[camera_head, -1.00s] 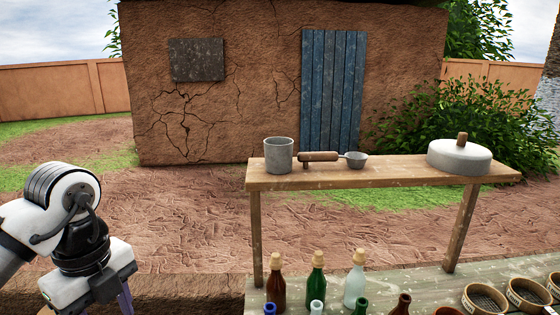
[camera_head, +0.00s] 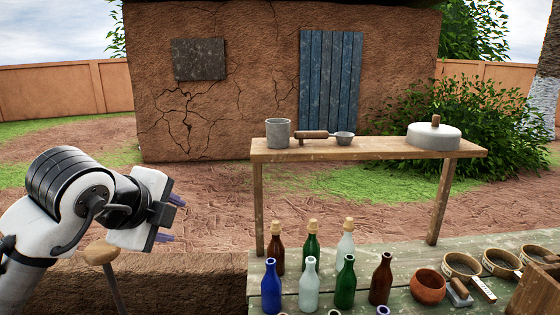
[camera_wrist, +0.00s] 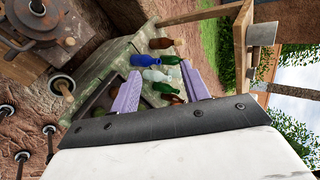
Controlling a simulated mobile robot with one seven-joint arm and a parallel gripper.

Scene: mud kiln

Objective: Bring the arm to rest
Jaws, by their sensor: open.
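My gripper (camera_head: 170,217) is at the left of the head view, raised at the end of my white and black arm and pointing right. In the wrist view its two purple fingers (camera_wrist: 162,88) stand wide apart with nothing between them. Beyond the fingers, several bottles show on the green worn table, well away from them. My gripper touches nothing that I can see.
The green table (camera_head: 398,262) holds coloured bottles such as a blue one (camera_head: 271,287), a brown bowl (camera_head: 428,287) and round sieves (camera_head: 461,266). A raised wooden shelf (camera_head: 375,148) bears a grey cup (camera_head: 278,133), a ladle (camera_head: 343,138) and a lidded pan (camera_head: 433,138). A wooden knob (camera_head: 101,252) stands below my arm.

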